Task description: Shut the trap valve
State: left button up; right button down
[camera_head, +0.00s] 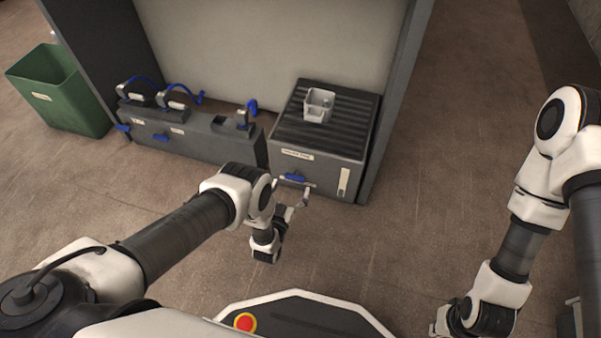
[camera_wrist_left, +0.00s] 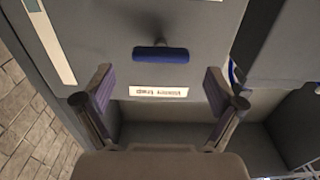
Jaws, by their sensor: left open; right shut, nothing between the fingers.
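The trap is a grey box (camera_head: 318,171) with a ribbed dark top; a pale label (camera_head: 297,154) marks its front. The trap valve has a blue handle (camera_head: 294,178) on that front face. In the left wrist view the blue handle (camera_wrist_left: 160,53) lies crosswise, with the label upside down below it. My left gripper (camera_head: 291,191) is open in front of the handle. Its fingers (camera_wrist_left: 160,92) stand apart with nothing between them, and the handle appears beyond their tips. My right gripper (camera_head: 440,323) is low at the bottom edge, shut and partly cut off, far from the trap.
A clear cup-like container (camera_head: 319,105) stands on the trap's top. To the left is a long grey manifold (camera_head: 190,139) with several blue handles. A green bin (camera_head: 60,90) stands at the far left. The floor right of the trap is clear.

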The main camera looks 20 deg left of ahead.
aim_at(294, 180)
pick_arm(q)
jog(key=w+b, duration=0.1)
jog(key=w, duration=0.3)
jog(key=shift+w+f, duration=0.1)
jog(key=shift+w, duration=0.05)
jog(key=c, duration=1.2)
pick_arm(e)
notch_tip(294, 180, down, 2)
jog(key=shift+w+f, duration=0.1)
pick_arm(q)
jog(key=shift+o, duration=0.2)
jog(key=shift+n, duration=0.3)
jog(key=n, duration=0.8)
jog(key=shift+a, duration=0.15)
jog(key=n, duration=0.4)
jog(key=shift+n, duration=0.3)
jog(key=n, duration=0.4)
jog(key=shift+w+a+f+n, duration=0.1)
jog(key=shift+f+n, duration=0.05)
jog(key=shift+n, duration=0.25)
pick_arm(e)
jog(key=shift+r, duration=0.4)
